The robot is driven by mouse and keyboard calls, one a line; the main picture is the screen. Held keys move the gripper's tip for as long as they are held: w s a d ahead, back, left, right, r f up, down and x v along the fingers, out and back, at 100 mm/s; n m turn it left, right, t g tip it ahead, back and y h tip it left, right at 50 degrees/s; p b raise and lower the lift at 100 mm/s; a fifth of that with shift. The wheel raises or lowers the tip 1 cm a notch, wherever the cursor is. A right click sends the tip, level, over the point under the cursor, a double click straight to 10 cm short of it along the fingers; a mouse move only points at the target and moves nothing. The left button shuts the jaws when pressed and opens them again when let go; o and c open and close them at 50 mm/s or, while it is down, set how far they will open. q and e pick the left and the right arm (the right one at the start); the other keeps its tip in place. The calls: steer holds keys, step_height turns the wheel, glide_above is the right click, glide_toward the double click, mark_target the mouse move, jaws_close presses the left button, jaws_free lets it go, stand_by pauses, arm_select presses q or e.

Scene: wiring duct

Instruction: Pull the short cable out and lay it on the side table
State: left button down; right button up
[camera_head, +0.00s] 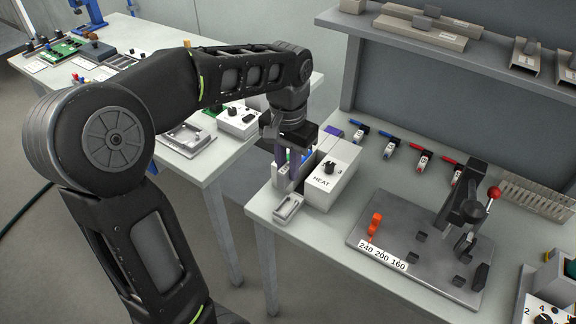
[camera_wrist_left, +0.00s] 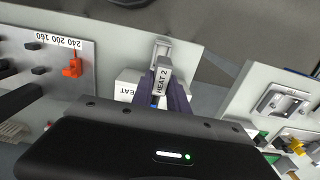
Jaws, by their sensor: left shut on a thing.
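My left gripper (camera_head: 290,172) hangs over the front left corner of the right-hand table (camera_head: 262,208), beside the white HEAT box (camera_head: 332,177). I cannot make out a short cable in either view. My right gripper is not in view.
A grey plate (camera_head: 405,243) marked 240 200 160 bears an orange peg (camera_head: 375,222) and a red-knobbed clamp (camera_head: 493,193). Several blue- and red-ended items lie behind. A second table (camera_head: 150,35) stands left across a gap, with boards and a knobbed box (camera_head: 238,121). A shelf is above right.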

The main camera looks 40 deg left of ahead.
arm_select(q)
steer(key=shift+r, duration=0.1)
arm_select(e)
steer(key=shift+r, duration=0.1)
